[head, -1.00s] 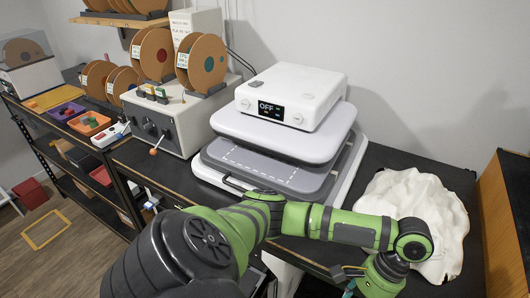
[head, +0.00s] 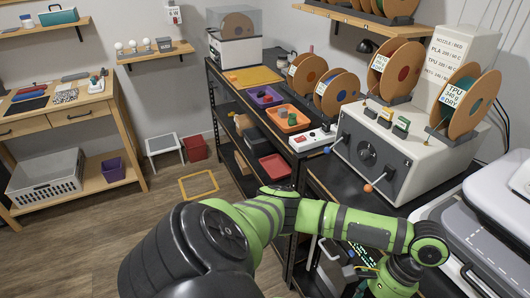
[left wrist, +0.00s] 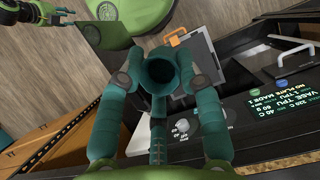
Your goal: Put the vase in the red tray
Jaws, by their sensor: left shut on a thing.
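My left gripper (left wrist: 160,58) is shut around a dark teal vase (left wrist: 160,72), whose round open mouth faces the left wrist camera. In the head view, my left gripper (head: 352,281) is at the bottom, in front of the black bench; I cannot make out the vase there. A red tray (head: 276,166) sits on a lower shelf of the black rack, well beyond the gripper. Part of my right gripper (left wrist: 66,18) shows small at the top left of the left wrist view; its opening is unclear.
An orange tray (head: 293,119) and a purple tray (head: 263,97) stand on the rack top. A red bin (head: 196,148) is on the floor near a yellow floor outline (head: 198,187). A grey control box (head: 376,152) and spools stand right.

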